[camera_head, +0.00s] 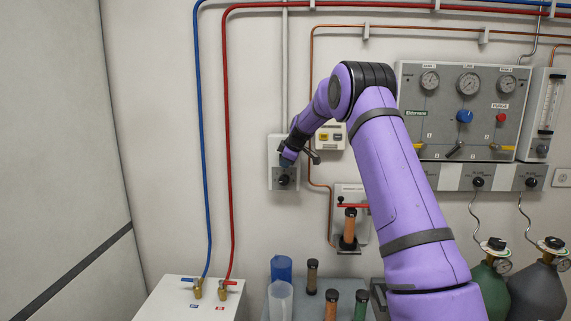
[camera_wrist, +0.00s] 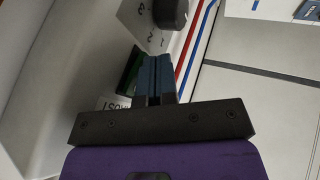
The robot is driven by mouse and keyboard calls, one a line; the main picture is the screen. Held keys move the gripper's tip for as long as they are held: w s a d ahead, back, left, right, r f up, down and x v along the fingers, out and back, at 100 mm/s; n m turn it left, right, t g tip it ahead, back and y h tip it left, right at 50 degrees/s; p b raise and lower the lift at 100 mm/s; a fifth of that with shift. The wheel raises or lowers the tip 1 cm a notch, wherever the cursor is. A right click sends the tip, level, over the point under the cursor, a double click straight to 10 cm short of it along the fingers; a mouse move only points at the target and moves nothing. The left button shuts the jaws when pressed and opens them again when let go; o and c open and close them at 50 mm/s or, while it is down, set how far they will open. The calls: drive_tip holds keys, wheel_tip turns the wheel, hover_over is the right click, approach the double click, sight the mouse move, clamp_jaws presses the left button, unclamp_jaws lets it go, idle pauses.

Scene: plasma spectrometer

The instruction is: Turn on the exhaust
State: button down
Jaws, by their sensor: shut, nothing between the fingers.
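The exhaust control box (camera_head: 274,147) is a pale panel on the back wall at the end of a grey conduit. Its black rotary knob (camera_head: 283,180) sits low on a grey plate. In the wrist view the knob (camera_wrist: 171,12) is at the top, beside printed numbers, and a green-edged display (camera_wrist: 131,72) is partly hidden behind my fingers. A label ending in "UST" shows below it. My gripper (camera_head: 287,161) is in front of the box, just above the knob. Its blue fingers (camera_wrist: 154,78) are shut and empty. I cannot tell whether they touch the panel.
A red-handled valve with a copper-coloured cylinder (camera_head: 349,228) is on the wall at lower right. A gas panel (camera_head: 417,113) is further right, above gas bottles. Blue and red pipes (camera_head: 227,130) run down the left. Cups and cylinders stand below.

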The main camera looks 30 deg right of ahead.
drive_tip(key=shift+w+d+f, duration=0.1)
drive_tip(key=shift+w+d, duration=0.1)
drive_tip(key=shift+a, duration=0.1)
drive_tip(key=shift+r, duration=0.9)
